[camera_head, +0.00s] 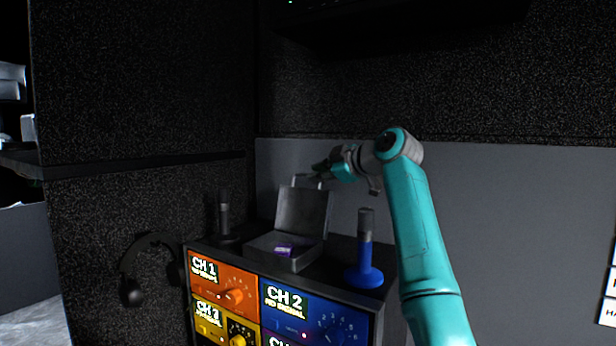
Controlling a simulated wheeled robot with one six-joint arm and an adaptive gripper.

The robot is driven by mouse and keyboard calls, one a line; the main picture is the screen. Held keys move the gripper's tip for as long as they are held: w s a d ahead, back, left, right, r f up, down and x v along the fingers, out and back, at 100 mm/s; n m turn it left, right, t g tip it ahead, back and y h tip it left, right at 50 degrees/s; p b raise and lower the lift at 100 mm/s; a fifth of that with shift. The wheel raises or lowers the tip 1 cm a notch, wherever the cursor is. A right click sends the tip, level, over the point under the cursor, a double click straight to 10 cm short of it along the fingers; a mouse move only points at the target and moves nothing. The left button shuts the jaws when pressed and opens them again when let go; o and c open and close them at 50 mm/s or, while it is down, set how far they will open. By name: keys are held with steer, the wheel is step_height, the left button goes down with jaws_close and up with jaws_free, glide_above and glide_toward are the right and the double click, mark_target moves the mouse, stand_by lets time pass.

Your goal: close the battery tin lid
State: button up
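The battery tin (297,262) is a grey metal box on top of the channel panel unit. Its lid (301,211) stands up open at the tin's back edge. A small purple item (284,250) lies inside the tin. My gripper (308,181) is at the top edge of the raised lid, at or just behind it. Its fingers are small, dark and partly hidden, so I cannot tell whether they are open or touching the lid. My teal arm comes in from the right.
A blue microphone on a round base (365,254) stands right of the tin, close to my arm. A dark microphone (225,219) stands to the left. The panel unit (223,290) has coloured channel faces with knobs. Headphones (131,290) hang on its left. A grey wall panel (520,230) is behind.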

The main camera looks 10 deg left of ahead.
mark_target(304, 204)
steer(key=shift+x, duration=2.2)
steer(key=shift+s, duration=0.1)
jaws_close()
